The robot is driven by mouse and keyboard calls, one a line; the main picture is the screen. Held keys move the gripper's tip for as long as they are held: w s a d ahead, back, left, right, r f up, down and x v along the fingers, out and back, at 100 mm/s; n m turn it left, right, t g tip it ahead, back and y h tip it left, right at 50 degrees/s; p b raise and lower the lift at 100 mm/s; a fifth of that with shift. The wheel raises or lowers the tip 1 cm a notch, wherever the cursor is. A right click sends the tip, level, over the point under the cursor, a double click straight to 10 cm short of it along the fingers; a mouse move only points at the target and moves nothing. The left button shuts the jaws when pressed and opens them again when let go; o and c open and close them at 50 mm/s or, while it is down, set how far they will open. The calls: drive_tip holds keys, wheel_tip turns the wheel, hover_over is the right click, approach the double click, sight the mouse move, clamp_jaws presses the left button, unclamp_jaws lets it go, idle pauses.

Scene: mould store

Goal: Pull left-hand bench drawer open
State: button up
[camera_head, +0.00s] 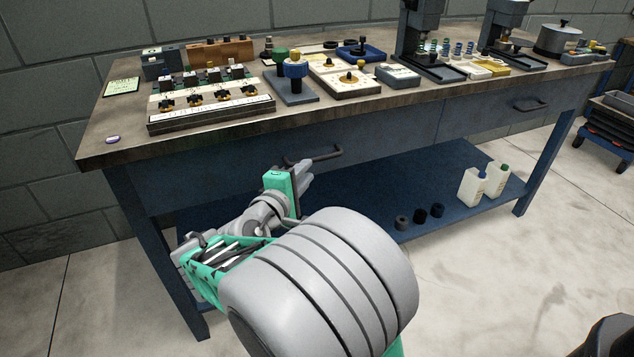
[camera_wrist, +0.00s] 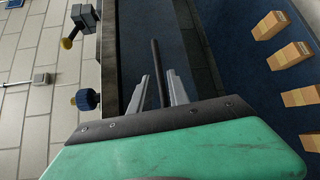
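The left-hand drawer (camera_head: 385,136) is a dark blue front under the bench top, and it looks shut, flush with the bench. Its black bar handle (camera_head: 322,156) shows just beyond my gripper (camera_head: 303,178). In the wrist view the handle (camera_wrist: 156,60) runs lengthwise between the two grey fingers of my gripper (camera_wrist: 159,88). The fingers are apart, with a visible gap on each side of the bar. My arm hides part of the area below the drawer in the head view.
The bench top (camera_head: 110,145) carries moulds, small fixtures and presses. A second drawer handle (camera_head: 530,105) is at right. The lower shelf (camera_head: 370,185) holds white bottles (camera_head: 472,187) and black cylinders (camera_head: 420,215); tan blocks (camera_wrist: 290,55) show in the wrist view. Floor at right front is mostly clear.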

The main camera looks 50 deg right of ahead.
sight(316, 160)
drive_tip(key=b+x, duration=0.1)
drive_tip(key=x, duration=0.6)
drive_tip(key=shift+d, duration=0.3)
drive_tip(key=shift+r, duration=0.1)
drive_tip(key=shift+c, duration=0.4)
clamp_jaws()
idle(0.4)
